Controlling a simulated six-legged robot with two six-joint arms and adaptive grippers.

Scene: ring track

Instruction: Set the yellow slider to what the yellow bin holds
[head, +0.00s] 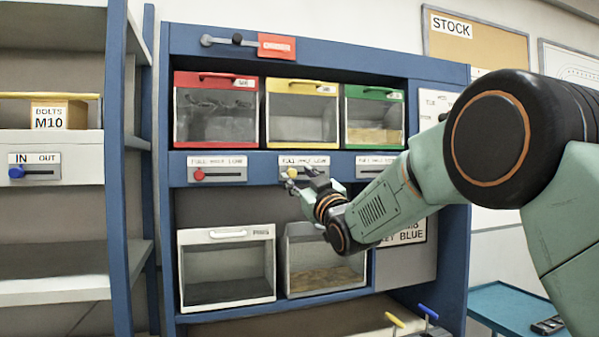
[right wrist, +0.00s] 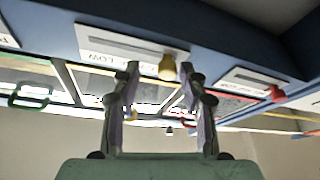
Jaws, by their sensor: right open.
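The yellow bin (head: 302,87) sits in the middle of the upper row in the head view. Its clear front shows a pale grey inside, and I make out no clear contents. The yellow slider's knob (head: 292,172) is on the plate below it, toward the left end near FULL; my gripper hides part of the slot. My right gripper (head: 299,180) is open at this knob. In the right wrist view, the knob (right wrist: 168,67) shows between the two fingertips (right wrist: 160,73); I cannot tell whether they touch it. My left gripper is not in view.
The red bin (head: 216,78) and green bin (head: 374,93) flank the yellow one; the green holds something tan. The red slider knob (head: 198,174) is close at left. Two lower bins, a white one (head: 228,234) and a grey one (head: 325,228), stand below my gripper.

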